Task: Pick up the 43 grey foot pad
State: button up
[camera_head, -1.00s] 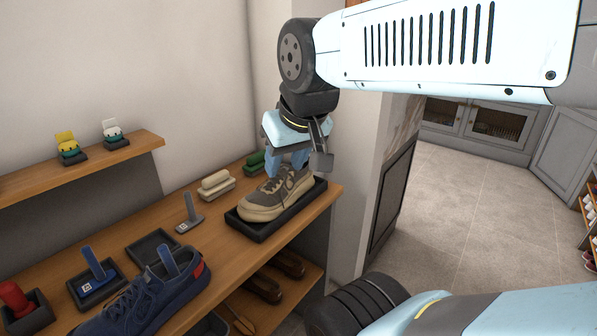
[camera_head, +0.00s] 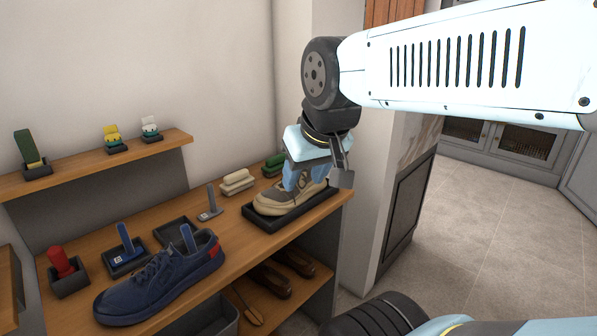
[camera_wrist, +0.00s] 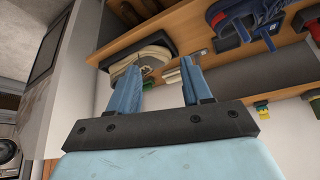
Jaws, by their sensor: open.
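The grey foot pad (camera_head: 209,205) stands on the bench top in the head view, a flat foot with an upright grey handle and a small label too small to read. It is left of the beige and grey shoe (camera_head: 270,203), which sits in a black tray (camera_head: 262,223). My gripper (camera_head: 298,182) is over that shoe, pointing down, to the right of and apart from the grey pad. In the wrist view my gripper (camera_wrist: 160,66) has its two blue fingers spread, with nothing clearly between them. I cannot make out the pad for sure there.
A navy shoe (camera_head: 160,280) holds a blue upright pad (camera_head: 188,238). Another blue pad (camera_head: 125,240) stands in a tray, beside an empty black tray (camera_head: 166,234). A shelf (camera_head: 80,171) runs along the wall.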

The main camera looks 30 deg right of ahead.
jog(key=w+d+f+n+t+h, duration=0.1)
jog(key=w+d+f+t, duration=0.25)
jog(key=w+d, duration=0.8)
jog(key=w+d+f+n+t+h, duration=0.15)
jog(key=w+d+t, duration=0.25)
jog(key=w+d, duration=0.7)
notch_tip(320, 180, down, 10)
jog(key=d+n+t+y, duration=0.2)
jog(key=t+y, duration=0.2)
jog(key=y, duration=0.5)
jog(key=x, duration=1.3)
jog(key=shift+w+f, duration=0.2)
jog(key=shift+w, duration=0.05)
jog(key=shift+c, duration=0.5)
grip_shut()
